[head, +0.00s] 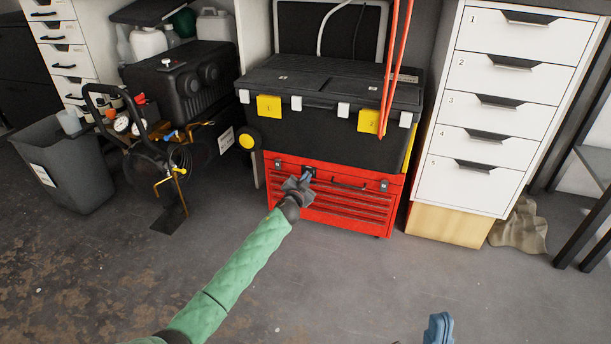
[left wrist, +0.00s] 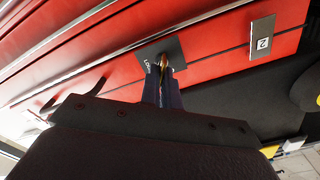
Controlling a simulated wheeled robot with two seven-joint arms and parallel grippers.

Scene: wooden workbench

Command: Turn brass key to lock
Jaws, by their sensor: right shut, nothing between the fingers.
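The red tool chest (head: 335,195) stands on the floor under a black toolbox. Its dark lock plate (left wrist: 176,48), marked with the word LOCK, is on the red front in the left wrist view. The brass key (left wrist: 163,62) shows as a small golden bit at the plate, mostly hidden between my fingertips. My left gripper (head: 307,174) reaches the upper left of the chest's front; in the left wrist view its fingers (left wrist: 163,80) are close together on the key. My right gripper (head: 438,328) is shut and empty at the bottom edge, away from the chest.
The black toolbox (head: 325,133) with yellow labels rests on the chest. A white numbered drawer cabinet (head: 500,145) stands to the right. An air compressor (head: 165,155) and grey bin (head: 70,170) stand to the left.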

